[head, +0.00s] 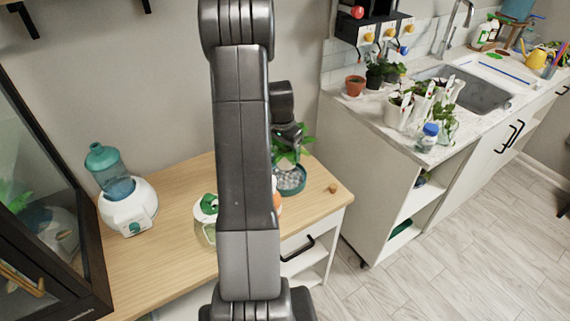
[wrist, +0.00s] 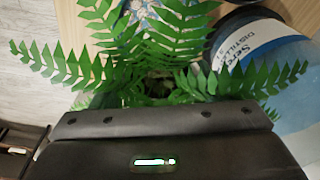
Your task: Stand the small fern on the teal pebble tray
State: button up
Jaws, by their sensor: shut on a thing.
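The small fern (head: 291,150) has green, feathery fronds and shows just beyond my arm in the head view. It fills the middle of the wrist view (wrist: 150,50). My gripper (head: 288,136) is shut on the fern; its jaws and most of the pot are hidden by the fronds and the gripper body. The teal pebble tray (head: 302,187), round with grey pebbles, is on the wooden table, directly below the fern in the head view. I cannot tell whether the pot touches the pebbles.
A labelled bottle (wrist: 250,45) is close to the fronds at right in the wrist view. A green-topped jar (head: 208,205) and an orange thing, partly hidden, flank my arm. A humidifier (head: 130,210) stands at the table's left. A small wooden knob (head: 333,188) lies right of the tray.

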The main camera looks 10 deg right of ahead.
aim_at(286, 163)
jog(key=shift+f, duration=3.05)
jog(key=o, duration=1.1)
jog(key=shift+o, duration=0.3)
jog(key=shift+r+p, duration=0.1)
jog(key=shift+p, duration=0.25)
jog(key=r, duration=0.4)
jog(key=r+b, duration=0.1)
jog(key=r, duration=0.3)
jog(key=s+a+r, duration=0.1)
jog(key=r, duration=0.3)
jog(key=shift+a, duration=0.1)
jog(key=shift+f, duration=0.1)
